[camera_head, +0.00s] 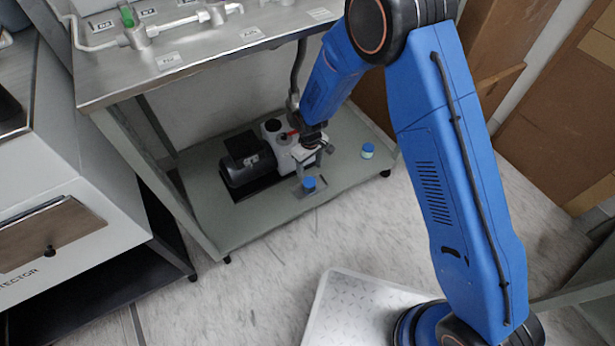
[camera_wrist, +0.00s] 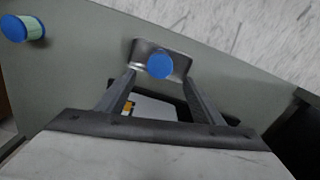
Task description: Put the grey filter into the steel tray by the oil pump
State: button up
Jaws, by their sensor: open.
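The small steel tray (camera_head: 320,187) sits on the lower shelf, in front of the oil pump (camera_head: 245,160). A blue-capped filter (camera_head: 309,183) is in it. The wrist view shows the tray (camera_wrist: 142,49) and the blue cap (camera_wrist: 160,65) from above; the filter's body colour is hidden. A second blue-capped filter with a pale greenish body (camera_head: 367,151) stands on the shelf to the right; it also shows in the wrist view (camera_wrist: 22,27). My gripper (camera_head: 313,170) is open above and behind the tray. In the wrist view its fingertips (camera_wrist: 159,77) are apart, either side of the cap's line.
The bench legs stand at the shelf's corners. A white detector cabinet (camera_head: 90,240) is to the left. The shelf between tray and right-hand filter looks clear.

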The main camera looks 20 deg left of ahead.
jog(key=shift+r, duration=0.85)
jog(key=shift+r, duration=0.1)
jog(key=w+d+r+m+t+y, duration=0.1)
jog(key=d+r+m, duration=0.2)
jog(key=d+r, duration=1.15)
jog(key=w+d+r+m+t, duration=0.1)
jog(key=d+r+m, duration=0.1)
jog(key=d+r, duration=1.2)
jog(key=s+d+r+m+t, duration=0.1)
jog(key=s+d+r+m, duration=0.2)
jog(key=s+d+r, duration=0.9)
jog(key=s+d+r+m+t, duration=0.1)
jog(key=s+d+m, duration=0.1)
jog(key=s+d, duration=0.2)
jog(key=s+d+r+m+h, duration=0.1)
jog(key=s+d, duration=0.3)
jog(key=s, duration=0.6)
jog(key=shift+s+d+r+m+t, duration=0.15)
jog(key=shift+d+r+m+t, duration=0.15)
jog(key=shift+r+m+t, duration=0.15)
